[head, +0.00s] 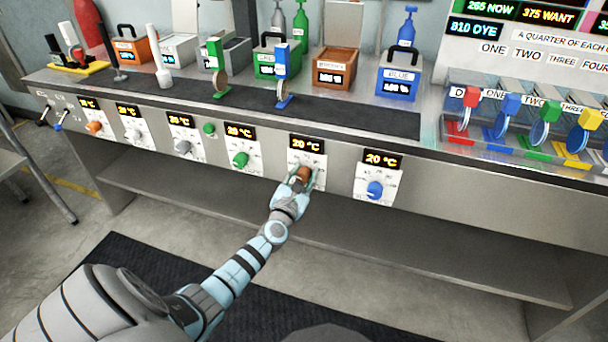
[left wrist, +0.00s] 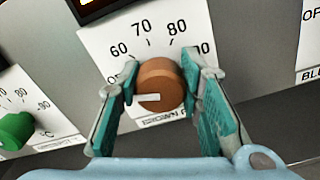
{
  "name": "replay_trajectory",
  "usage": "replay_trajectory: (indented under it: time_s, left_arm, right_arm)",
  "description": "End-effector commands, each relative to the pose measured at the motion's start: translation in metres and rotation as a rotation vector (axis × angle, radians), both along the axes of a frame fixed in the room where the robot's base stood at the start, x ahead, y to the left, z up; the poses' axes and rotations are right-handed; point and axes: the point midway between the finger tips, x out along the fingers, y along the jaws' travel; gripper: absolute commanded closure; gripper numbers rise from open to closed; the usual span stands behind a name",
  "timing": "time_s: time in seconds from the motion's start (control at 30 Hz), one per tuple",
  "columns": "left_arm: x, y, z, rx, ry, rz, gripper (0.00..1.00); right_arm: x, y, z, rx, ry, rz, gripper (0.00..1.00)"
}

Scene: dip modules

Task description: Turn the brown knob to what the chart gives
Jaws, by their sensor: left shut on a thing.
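The brown knob (head: 303,174) is on the front panel of the bench, on a white dial plate (head: 318,160) under a display (head: 307,145) reading 20 °C. In the left wrist view the brown knob (left wrist: 160,84) has a white mark pointing left, below the 60. The dial shows 60, 70 and 80; the other labels are partly covered. My left gripper (head: 298,180) is shut on the brown knob, with one teal-padded finger on each side of it in the left wrist view (left wrist: 163,92). My right gripper is not in view.
The green knob (head: 240,159) is left of the brown one, the blue knob (head: 375,189) right. Above stand a brown bin (head: 336,70) and a blue bin (head: 397,83). A board (head: 545,40) at upper right reads 265 NOW, 375 WANT, 810 DYE.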

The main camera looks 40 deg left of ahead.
Motion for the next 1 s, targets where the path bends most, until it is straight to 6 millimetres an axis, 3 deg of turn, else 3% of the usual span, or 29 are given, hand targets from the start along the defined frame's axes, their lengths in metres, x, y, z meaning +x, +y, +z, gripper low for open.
replay_trajectory:
  time_s: [1.0]
  left_arm:
    - [0.0, -0.002, -0.003, 0.852, 0.301, -0.001, 0.95]
  right_arm:
    - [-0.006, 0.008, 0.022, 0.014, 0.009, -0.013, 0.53]
